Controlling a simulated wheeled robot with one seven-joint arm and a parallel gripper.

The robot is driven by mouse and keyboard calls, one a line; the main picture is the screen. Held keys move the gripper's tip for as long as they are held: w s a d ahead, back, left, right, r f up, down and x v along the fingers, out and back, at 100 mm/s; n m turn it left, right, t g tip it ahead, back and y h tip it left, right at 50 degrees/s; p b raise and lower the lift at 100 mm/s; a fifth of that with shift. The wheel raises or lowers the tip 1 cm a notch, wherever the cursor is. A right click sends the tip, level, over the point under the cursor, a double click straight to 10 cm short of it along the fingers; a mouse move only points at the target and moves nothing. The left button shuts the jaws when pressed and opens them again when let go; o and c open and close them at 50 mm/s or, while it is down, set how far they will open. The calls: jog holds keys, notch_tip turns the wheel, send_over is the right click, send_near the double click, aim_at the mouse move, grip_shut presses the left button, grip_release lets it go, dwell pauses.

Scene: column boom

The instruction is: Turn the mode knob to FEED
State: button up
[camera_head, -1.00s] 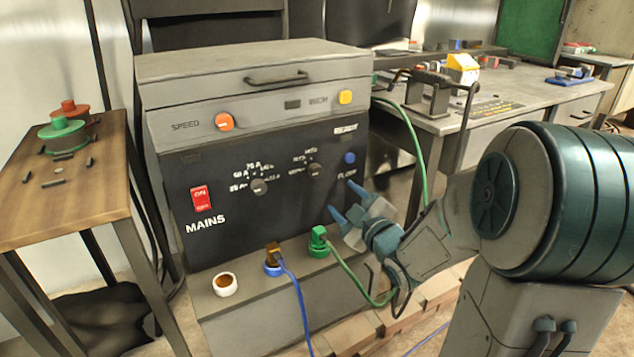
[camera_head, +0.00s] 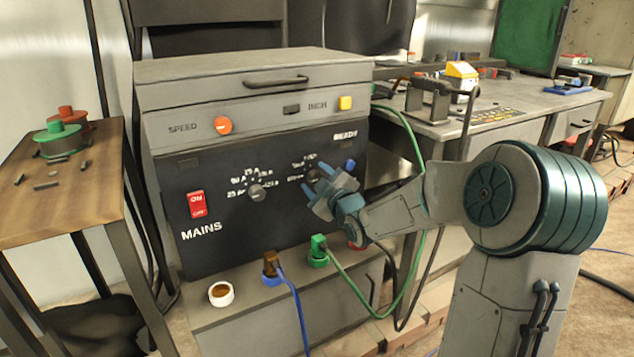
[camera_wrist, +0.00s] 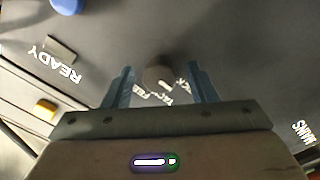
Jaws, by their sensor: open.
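The mode knob (camera_head: 313,173) is a small grey round knob on the right part of the dark front panel, with white lettering around it. In the wrist view the knob (camera_wrist: 158,76) sits between the two blue fingers of my gripper (camera_wrist: 163,85). The fingers are open, with a gap on each side of the knob. Part of a label beside it, which seems to read FEED, shows between the fingers. My gripper (camera_head: 334,194) is right in front of the knob in the head view and covers part of it.
Left of it is another knob (camera_head: 257,193), and further left a red MAINS switch (camera_head: 197,204). A blue button (camera_wrist: 68,5) is near the knob. An orange speed knob (camera_head: 223,125) and yellow button (camera_head: 345,103) are above.

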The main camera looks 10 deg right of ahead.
jog(key=shift+c, duration=0.3)
jog(key=c, duration=0.9)
jog(key=m+p, duration=0.2)
jog(key=m, duration=0.1)
jog(key=shift+r+m, duration=0.15)
jog(key=shift+m, duration=0.15)
jog(key=m+p, duration=0.4)
jog(key=m, duration=0.1)
jog(key=shift+g, duration=0.3)
jog(key=m+p, duration=0.3)
jog(key=m, duration=0.1)
jog(key=shift+m, duration=0.4)
jog(key=shift+d+m+p, duration=0.1)
jog(key=shift+m+p, duration=1.35)
jog(key=shift+m, duration=0.65)
jog(key=shift+f, duration=0.2)
